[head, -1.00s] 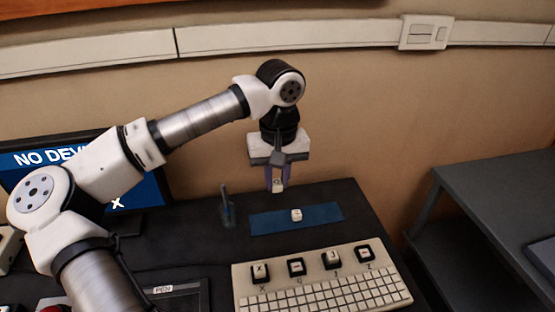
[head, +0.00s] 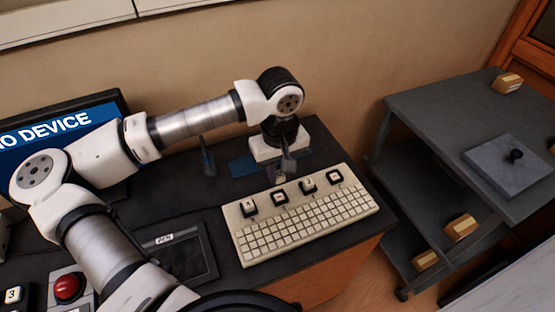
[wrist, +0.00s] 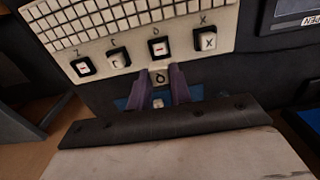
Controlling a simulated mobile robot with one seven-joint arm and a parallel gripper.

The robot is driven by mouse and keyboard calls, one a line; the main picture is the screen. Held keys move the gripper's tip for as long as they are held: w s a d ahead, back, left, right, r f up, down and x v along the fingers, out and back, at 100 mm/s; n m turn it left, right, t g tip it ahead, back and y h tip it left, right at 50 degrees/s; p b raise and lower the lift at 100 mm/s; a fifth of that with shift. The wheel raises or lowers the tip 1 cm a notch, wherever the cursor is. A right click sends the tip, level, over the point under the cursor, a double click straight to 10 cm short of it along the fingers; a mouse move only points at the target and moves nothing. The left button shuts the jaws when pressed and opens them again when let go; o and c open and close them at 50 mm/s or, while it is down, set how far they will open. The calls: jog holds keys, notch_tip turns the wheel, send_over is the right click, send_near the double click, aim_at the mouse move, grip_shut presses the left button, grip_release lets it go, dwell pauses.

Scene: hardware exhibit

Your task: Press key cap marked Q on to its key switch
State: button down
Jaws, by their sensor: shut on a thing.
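My gripper (head: 279,175) is shut on a small white key cap (wrist: 159,78) with a dark round mark that looks like a Q. The cap hangs between the purple fingers, in the air just behind the keyboard's rear edge. The cream keyboard (head: 305,222) has a row of black switch housings along its back. In the wrist view, the switch nearest the cap (wrist: 158,47) is bare with a red mark, as is the one by the Z label (wrist: 83,68). The X switch carries a white X cap (wrist: 208,41), and another cap (wrist: 117,60) sits between the bare switches.
Another white cap (wrist: 157,103) lies on the blue mat (head: 243,168) behind my gripper. A pen holder (head: 208,163) stands left of the mat. A monitor (head: 60,140) and a pen tablet (head: 180,255) are to the left. A grey shelf trolley (head: 430,110) stands right.

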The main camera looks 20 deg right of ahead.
jog(key=b, duration=0.2)
send_over(279, 197)
jog(key=shift+f, duration=2.5)
jog(key=shift+f+b, duration=0.6)
jog(key=shift+b, duration=0.25)
jog(key=shift+b, duration=1.5)
jog(key=shift+f+b, duration=0.35)
jog(key=shift+b, duration=0.25)
jog(key=c, duration=0.7)
grip_release()
jog(key=shift+r, duration=0.15)
